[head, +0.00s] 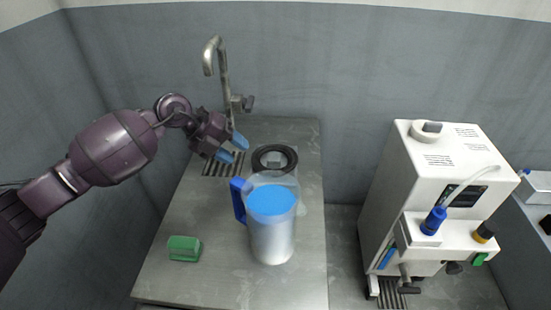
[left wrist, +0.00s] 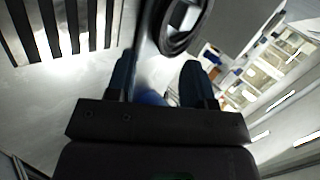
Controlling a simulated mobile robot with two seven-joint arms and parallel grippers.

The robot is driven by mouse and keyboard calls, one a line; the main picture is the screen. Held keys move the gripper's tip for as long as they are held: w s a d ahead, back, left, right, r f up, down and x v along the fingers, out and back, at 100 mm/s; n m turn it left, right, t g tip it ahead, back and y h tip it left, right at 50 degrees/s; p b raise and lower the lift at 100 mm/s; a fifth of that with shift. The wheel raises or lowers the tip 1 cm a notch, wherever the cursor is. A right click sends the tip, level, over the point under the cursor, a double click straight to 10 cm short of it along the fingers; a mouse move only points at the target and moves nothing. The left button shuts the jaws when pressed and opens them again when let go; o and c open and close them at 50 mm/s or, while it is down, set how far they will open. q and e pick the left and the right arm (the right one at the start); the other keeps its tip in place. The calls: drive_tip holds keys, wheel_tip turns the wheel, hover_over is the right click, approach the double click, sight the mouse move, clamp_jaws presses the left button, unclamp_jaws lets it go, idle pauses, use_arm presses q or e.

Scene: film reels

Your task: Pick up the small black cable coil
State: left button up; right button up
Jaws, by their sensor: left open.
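The small black cable coil (head: 257,159) lies flat as a ring on the metal counter, behind the clear pitcher (head: 272,232). The pitcher's rim is close to its front edge. In the left wrist view the black ring (left wrist: 199,35) shows at the top, beyond the fingertips. My left gripper (head: 233,148) is open, with blue fingertips, just left of the coil and apart from it. Its two fingers also show in the left wrist view (left wrist: 157,76), with nothing held between them. My right gripper is not in view.
The pitcher has a blue handle and a blue top surface. A faucet (head: 222,75) stands behind my left gripper, above a slotted drain (head: 222,170). A green block (head: 184,248) lies at the front left. A white machine (head: 435,170) stands to the right. The counter's front middle is clear.

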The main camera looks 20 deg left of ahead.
sight(253, 159)
use_arm(q)
drive_tip(key=shift+w+d+f, duration=0.15)
drive_tip(key=shift+d+f, duration=0.2)
drive_tip(key=shift+w+d+f, duration=0.1)
drive_tip(key=shift+d+f, duration=0.15)
drive_tip(key=shift+f, duration=0.05)
drive_tip(key=b+x, duration=0.1)
drive_tip(key=x, duration=0.2)
drive_tip(key=shift+w+d+f, duration=0.1)
drive_tip(key=shift+w+f, duration=0.1)
drive_tip(key=shift+f, duration=0.05)
drive_tip(key=shift+w+d+f+b, duration=0.1)
drive_tip(key=shift+d+f+b, duration=0.05)
drive_tip(key=shift+d+b, duration=0.15)
drive_tip(key=shift+c, duration=0.3)
drive_tip(key=c, duration=0.6)
drive_tip(key=shift+c, duration=0.2)
drive_tip(key=shift+r, duration=0.25)
